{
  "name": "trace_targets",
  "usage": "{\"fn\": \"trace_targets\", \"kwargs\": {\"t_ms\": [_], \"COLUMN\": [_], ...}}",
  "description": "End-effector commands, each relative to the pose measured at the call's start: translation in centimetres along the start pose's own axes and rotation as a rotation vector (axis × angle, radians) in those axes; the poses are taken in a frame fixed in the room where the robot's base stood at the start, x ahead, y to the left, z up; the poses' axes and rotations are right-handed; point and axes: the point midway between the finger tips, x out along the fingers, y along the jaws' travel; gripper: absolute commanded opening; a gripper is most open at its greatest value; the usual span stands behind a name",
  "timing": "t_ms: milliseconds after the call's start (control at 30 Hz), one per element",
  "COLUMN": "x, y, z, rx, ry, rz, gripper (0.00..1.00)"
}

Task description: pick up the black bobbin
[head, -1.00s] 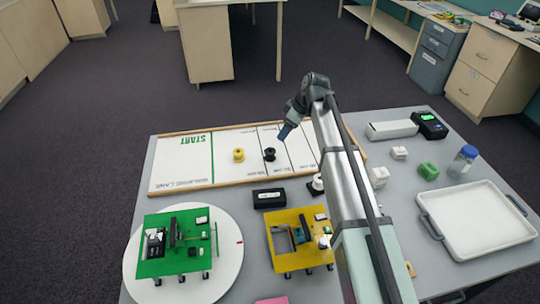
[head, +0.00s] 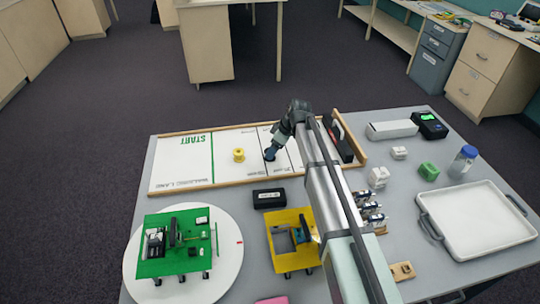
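The black bobbin is not distinctly visible; the spot on the white lane board (head: 180,165) where it stood is covered by my gripper. My gripper (head: 270,154) points down at that spot in the middle of the board, with its tip low over the board. The fingers are small and dark here, so I cannot tell if they are open or shut, or touching the bobbin. A yellow bobbin (head: 239,155) stands on the board just left of my gripper.
A black box (head: 269,198), a yellow wheeled board (head: 283,258) and a green wheeled board (head: 165,262) on a white disc (head: 233,265) are nearer. To the right are a white tray (head: 485,245), a green block (head: 429,171) and a blue-capped bottle (head: 463,160).

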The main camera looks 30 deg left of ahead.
Motion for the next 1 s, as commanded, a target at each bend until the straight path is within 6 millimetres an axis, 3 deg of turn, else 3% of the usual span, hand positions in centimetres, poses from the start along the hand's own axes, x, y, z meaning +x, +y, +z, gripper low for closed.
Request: {"fn": "trace_targets", "kwargs": {"t_ms": [400,633,1000], "x": [4.6,4.8,4.7], "y": [0.6,0.6,0.6], "z": [-0.7,-0.7,-0.7], "rx": [0.001,0.0,0.0], "ry": [-0.001,0.0,0.0], "rz": [0.001,0.002,0.002], "gripper": [0.76,0.76,0.42]}}
